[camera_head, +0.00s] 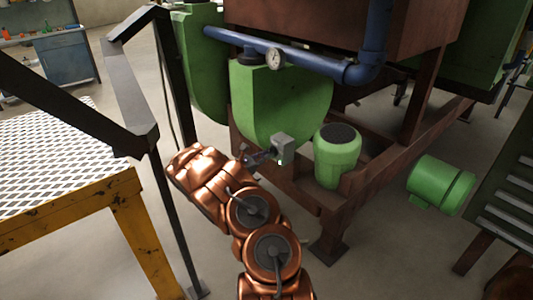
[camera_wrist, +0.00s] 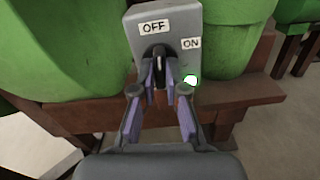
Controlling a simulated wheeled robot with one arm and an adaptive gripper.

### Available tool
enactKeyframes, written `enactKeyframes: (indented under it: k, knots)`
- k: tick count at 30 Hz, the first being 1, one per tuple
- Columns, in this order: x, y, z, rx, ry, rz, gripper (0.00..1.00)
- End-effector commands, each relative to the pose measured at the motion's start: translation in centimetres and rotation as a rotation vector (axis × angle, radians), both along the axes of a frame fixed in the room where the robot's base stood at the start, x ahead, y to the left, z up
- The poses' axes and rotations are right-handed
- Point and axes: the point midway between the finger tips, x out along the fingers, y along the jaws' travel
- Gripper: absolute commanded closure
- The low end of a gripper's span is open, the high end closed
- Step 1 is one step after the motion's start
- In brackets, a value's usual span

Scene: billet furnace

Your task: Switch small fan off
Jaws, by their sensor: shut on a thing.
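A grey switch box (camera_wrist: 183,17) with OFF and ON labels fills the upper middle of the wrist view. In the head view the box (camera_head: 284,144) sits in front of a large green housing. Its black knob (camera_wrist: 158,62) stands roughly upright below the OFF label, with ON to its upper right. A round light (camera_wrist: 190,80) on the box glows white with a green rim. My gripper (camera_wrist: 159,78) is shut on the knob, one finger on each side. In the head view my gripper (camera_head: 268,156) reaches the box from the left; the knob is hidden there.
A large green housing (camera_head: 295,98) stands behind the box, and a smaller green motor (camera_head: 338,165) to its right on a rusty frame (camera_head: 308,194). A blue pipe with a gauge (camera_head: 275,59) runs above. A dark railing (camera_head: 169,100) and a yellow platform (camera_head: 95,194) are at left.

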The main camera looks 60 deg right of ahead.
Motion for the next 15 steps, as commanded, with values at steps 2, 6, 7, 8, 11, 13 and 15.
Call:
enactKeyframes:
  k: [2,6,7,8,11,13,15]
  knots:
    - [0.02,0.06,0.07,0.012,0.039,0.001,1.0]
    - [0.02,0.08,-0.01,0.026,0.091,0.001,1.0]
    - [0.02,0.08,-0.02,0.029,0.1,0.001,1.0]
    - [0.02,0.08,-0.04,0.03,0.106,0.001,1.0]
    - [0.02,0.08,-0.07,0.037,0.124,0.0,1.0]
    - [0.01,0.08,-0.09,0.038,0.13,0.0,1.0]
    - [0.01,0.07,-0.11,0.04,0.134,0.0,1.0]
